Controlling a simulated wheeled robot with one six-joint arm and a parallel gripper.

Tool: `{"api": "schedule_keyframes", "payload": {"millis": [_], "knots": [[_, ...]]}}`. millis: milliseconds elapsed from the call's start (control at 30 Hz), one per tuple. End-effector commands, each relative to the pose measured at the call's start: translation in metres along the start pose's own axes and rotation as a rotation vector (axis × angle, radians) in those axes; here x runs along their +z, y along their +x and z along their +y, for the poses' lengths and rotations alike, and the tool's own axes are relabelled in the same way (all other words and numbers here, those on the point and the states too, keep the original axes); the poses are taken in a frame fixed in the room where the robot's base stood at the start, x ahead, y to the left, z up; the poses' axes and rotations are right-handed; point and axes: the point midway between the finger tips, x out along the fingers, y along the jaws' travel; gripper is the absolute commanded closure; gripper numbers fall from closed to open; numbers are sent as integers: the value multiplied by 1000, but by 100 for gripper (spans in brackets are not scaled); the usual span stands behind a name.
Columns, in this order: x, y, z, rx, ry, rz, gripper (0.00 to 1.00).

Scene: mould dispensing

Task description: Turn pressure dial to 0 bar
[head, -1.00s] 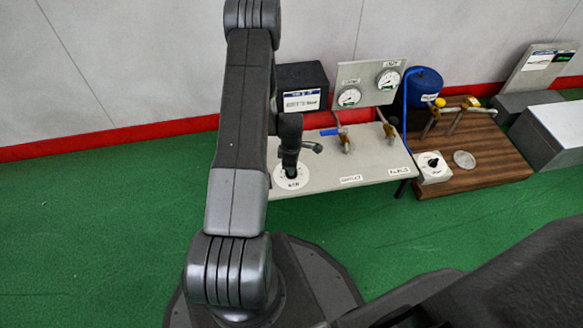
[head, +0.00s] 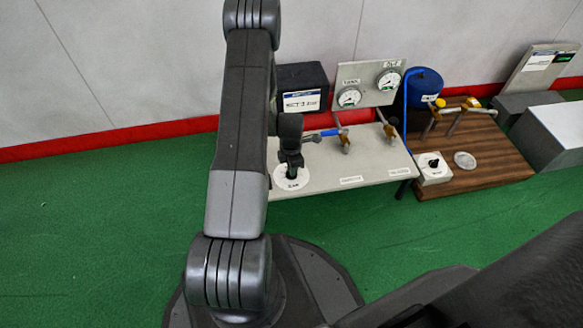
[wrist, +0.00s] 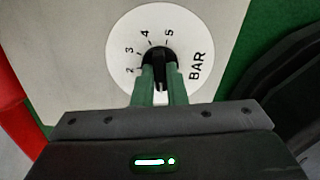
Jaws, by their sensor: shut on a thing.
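The pressure dial is a white disc with a black knob (wrist: 158,62) in its centre. In the wrist view the disc (wrist: 120,50) shows the numbers 2 to 5 and the word BAR; its lower part is hidden by my gripper. My gripper (wrist: 160,88) points down with its two green fingers shut on the knob, one on each side. In the head view the disc (head: 281,181) lies at the left front of the grey bench (head: 330,174), with my gripper (head: 291,172) over it.
Behind the dial stand a black box (head: 301,76) with a label and a panel with two gauges (head: 349,97). Valves, one with a blue handle (head: 328,132), stand to the right. A wooden board (head: 480,150) with a blue tank (head: 425,85) lies further right.

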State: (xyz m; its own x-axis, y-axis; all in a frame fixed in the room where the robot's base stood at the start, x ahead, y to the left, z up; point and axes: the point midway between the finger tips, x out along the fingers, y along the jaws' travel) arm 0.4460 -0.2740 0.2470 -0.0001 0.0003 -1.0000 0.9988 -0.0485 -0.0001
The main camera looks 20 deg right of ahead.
Motion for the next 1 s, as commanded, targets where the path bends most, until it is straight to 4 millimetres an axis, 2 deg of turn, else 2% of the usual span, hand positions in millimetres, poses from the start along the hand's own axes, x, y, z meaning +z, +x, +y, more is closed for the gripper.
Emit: {"api": "schedule_keyframes", "payload": {"millis": [300, 333, 433, 767, 867, 1000], "knots": [[0, -1, 1, 1, -5, -1, 100], [0, -1, 1, 1, -5, -1, 86], [0, -1, 1, 1, -4, -1, 67], [0, -3, 0, 0, -3, 0, 66], [0, -14, 1, 1, -3, -1, 66], [0, -42, 1, 3, -3, -2, 66]]}}
